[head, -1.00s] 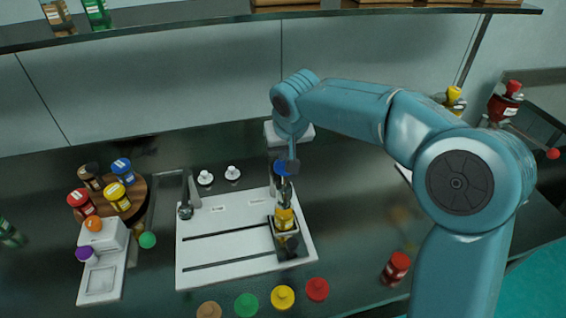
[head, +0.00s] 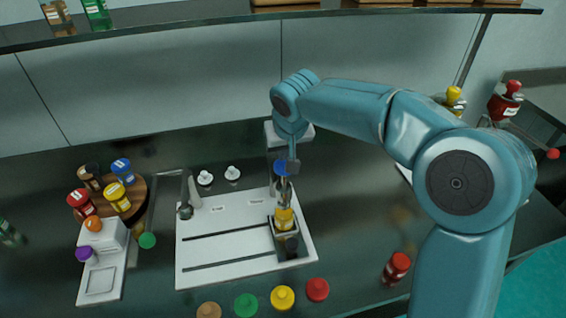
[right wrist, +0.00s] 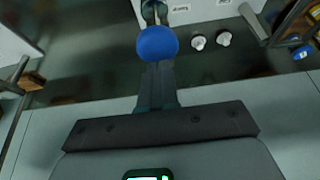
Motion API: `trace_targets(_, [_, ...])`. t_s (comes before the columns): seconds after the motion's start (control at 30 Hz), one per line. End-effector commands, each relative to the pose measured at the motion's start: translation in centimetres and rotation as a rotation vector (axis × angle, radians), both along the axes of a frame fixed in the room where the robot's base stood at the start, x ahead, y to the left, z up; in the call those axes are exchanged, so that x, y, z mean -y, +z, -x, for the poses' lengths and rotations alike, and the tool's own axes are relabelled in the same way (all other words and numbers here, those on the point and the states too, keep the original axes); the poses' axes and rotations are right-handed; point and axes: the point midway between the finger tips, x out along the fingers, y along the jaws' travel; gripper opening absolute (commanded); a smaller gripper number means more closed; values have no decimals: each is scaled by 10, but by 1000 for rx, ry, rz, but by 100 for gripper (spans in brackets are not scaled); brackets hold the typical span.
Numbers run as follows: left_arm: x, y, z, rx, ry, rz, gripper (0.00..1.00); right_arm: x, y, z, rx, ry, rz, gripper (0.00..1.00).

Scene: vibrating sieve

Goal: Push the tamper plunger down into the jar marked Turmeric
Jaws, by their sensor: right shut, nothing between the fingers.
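A jar with yellow contents (head: 285,218) stands in a holder on the right part of the white board (head: 220,262); its label is not readable here. The tamper plunger's blue knob (head: 281,168) sits above the jar, and its shaft runs down toward it. My right gripper (head: 293,166) is shut and empty at the knob. In the right wrist view the shut fingers (right wrist: 158,75) point at the blue knob (right wrist: 157,43), which is at their tips; I cannot tell whether they touch. My left gripper is not in view.
A round wooden tray (head: 140,200) with several capped jars stands at the left. Several coloured knobs, one of them yellow (head: 283,297), line the front. A red-lidded jar (head: 397,267) stands front right. A shelf (head: 200,30) crosses the back. Two white knobs (head: 232,172) lie behind the board.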

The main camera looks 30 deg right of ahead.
Motion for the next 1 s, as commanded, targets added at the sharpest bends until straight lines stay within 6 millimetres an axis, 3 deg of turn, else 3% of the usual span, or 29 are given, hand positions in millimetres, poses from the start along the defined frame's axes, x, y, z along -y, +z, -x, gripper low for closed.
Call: trace_targets(1.0, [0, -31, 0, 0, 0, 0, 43, 0, -36, 0, -1, 0, 0, 0])
